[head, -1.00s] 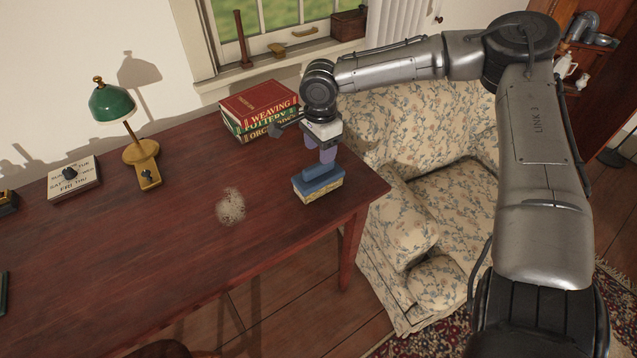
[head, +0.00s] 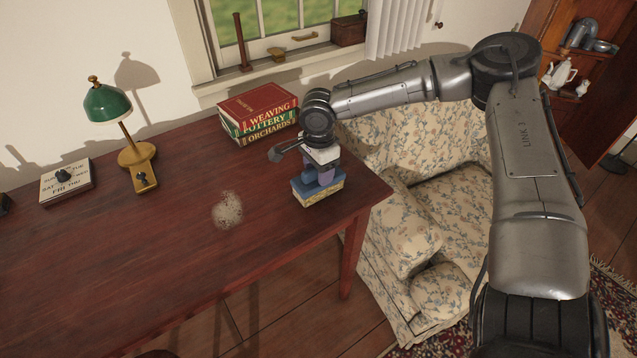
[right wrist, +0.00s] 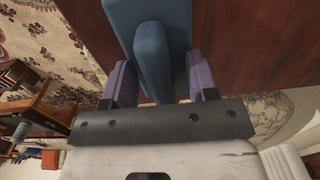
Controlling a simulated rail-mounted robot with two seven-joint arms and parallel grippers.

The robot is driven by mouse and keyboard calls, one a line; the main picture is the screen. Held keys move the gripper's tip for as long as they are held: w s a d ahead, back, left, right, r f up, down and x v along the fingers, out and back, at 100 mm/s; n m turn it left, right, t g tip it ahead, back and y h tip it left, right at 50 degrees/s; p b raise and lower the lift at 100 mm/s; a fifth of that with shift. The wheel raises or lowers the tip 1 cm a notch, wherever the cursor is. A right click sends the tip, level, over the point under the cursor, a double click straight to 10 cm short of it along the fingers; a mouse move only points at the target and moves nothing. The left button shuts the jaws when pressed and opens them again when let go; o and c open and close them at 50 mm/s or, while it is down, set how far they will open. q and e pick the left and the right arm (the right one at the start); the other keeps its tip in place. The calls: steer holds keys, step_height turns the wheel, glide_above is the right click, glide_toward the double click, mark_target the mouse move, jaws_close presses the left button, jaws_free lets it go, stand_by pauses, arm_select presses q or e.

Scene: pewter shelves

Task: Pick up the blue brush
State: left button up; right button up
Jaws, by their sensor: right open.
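The blue brush (head: 318,190) lies on the right end of the dark red desk, with a blue back and handle ridge above pale bristles. My right gripper (head: 321,172) is over it, pointing down, with purple fingers at the height of the handle. In the right wrist view the brush handle (right wrist: 160,60) runs between the two open fingers (right wrist: 160,85), one on each side. I cannot tell whether either finger touches the handle. My left gripper is not in view.
A pale dusty patch (head: 228,210) is on the desk (head: 130,260). Stacked books (head: 258,112) stand behind the brush, and a green lamp (head: 110,104) stands at left. A floral armchair (head: 440,190) is beside the desk's right edge.

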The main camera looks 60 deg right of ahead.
jaws_close()
stand_by(0.3)
steer(key=shift+r, duration=0.2)
steer(key=shift+r, duration=0.25)
step_height(320, 180, up, 4)
steer(key=p, duration=0.2)
steer(key=shift+r+p, duration=0.1)
steer(key=shift+p, duration=0.2)
steer(key=s+a+r+p, duration=0.2)
steer(key=s+r+p, duration=0.4)
steer(key=s, duration=0.5)
steer(key=shift+s, duration=0.25)
